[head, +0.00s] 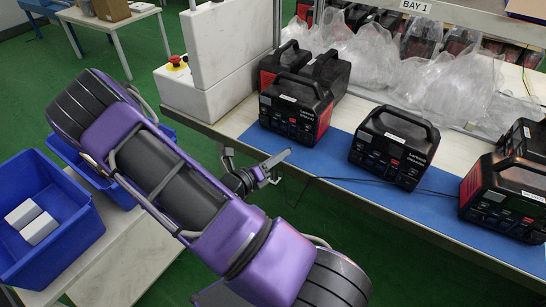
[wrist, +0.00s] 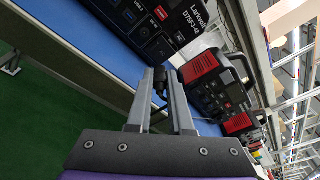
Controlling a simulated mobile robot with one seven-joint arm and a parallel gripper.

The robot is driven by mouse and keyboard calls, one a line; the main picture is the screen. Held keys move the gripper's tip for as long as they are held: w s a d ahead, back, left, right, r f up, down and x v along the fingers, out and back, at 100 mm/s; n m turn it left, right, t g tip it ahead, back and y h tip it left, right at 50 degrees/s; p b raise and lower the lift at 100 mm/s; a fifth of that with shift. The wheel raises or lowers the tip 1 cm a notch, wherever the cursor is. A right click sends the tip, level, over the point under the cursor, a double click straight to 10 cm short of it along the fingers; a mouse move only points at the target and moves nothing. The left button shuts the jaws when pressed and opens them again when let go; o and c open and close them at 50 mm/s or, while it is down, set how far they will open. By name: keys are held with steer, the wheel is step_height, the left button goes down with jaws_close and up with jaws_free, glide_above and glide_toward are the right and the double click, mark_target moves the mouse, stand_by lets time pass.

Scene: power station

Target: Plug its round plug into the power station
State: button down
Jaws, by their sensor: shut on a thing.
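My gripper (head: 281,160) is shut on a small black plug in the head view. The plug (wrist: 160,79) shows between the two grey fingertips in the wrist view; its round end is too small to make out. A black and red power station (head: 297,110) with a top handle stands on the blue mat, just beyond my gripper. Another power station (head: 395,147) stands to its right. In the wrist view a dark front panel with ports (wrist: 145,28) lies ahead of the fingertips, with a gap between. A thin black cable (head: 345,180) runs right from near my gripper along the mat.
More power stations (head: 503,190) stand at the right, and one (head: 325,72) behind the nearest. Clear plastic bags (head: 440,85) lie along the back of the bench. A white block-shaped fixture (head: 215,95) stands at the bench's left end. A blue bin (head: 60,250) with white boxes is at left.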

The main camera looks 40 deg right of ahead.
steer(key=shift+w+d+f+n+t+b, duration=0.2)
steer(key=shift+w+d+n+t+b, duration=0.3)
steer(key=shift+w+d+t, duration=0.5)
steer(key=shift+w+d+f+n+t+b, duration=0.2)
steer(key=shift+w+d+n+t+b, duration=0.4)
steer(key=shift+w+d, duration=0.65)
steer(key=shift+d, duration=0.1)
steer(key=shift+r+p, duration=0.15)
steer(key=shift+p, duration=0.55)
steer(key=shift+w+d, duration=0.2)
steer(key=shift+d, duration=0.05)
steer(key=shift+w+d, duration=0.1)
steer(key=shift+d, duration=0.2)
steer(key=shift+d+p, duration=0.15)
steer(key=shift+p, duration=0.15)
